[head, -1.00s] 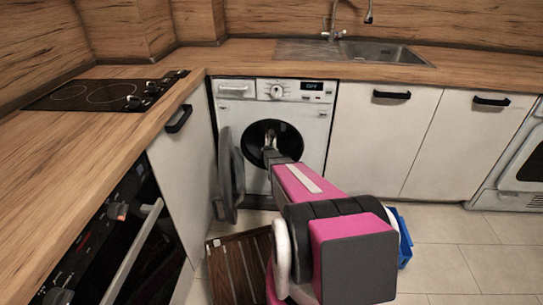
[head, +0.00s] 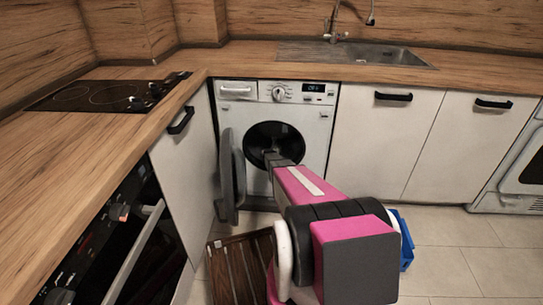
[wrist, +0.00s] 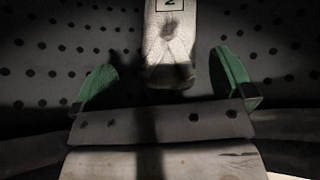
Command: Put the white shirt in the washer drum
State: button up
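The washer (head: 313,104) stands under the counter with its round door (head: 231,178) swung open to the left. My arm reaches into the dark drum opening (head: 260,133), and its end is hidden there in the head view. In the wrist view my gripper (wrist: 166,80) is open, its two green-padded fingers wide apart inside the perforated drum (wrist: 60,45). A pale, cloth-like piece with a boxed "2", seemingly the white shirt (wrist: 172,42), lies beyond and between the fingers, with gaps on both sides. The rest of it is cut off by the frame.
A slatted brown wooden thing (head: 236,262) lies on the floor left of my base. A blue container (head: 405,240) shows partly behind my arm on the right. An oven front (head: 115,230) is at the left. Tiled floor (head: 450,250) is clear on the right.

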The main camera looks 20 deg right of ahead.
jog(key=v, duration=1)
jog(key=shift+s+r, duration=0.2)
jog(key=shift+s, duration=0.15)
jog(key=shift+a, duration=0.15)
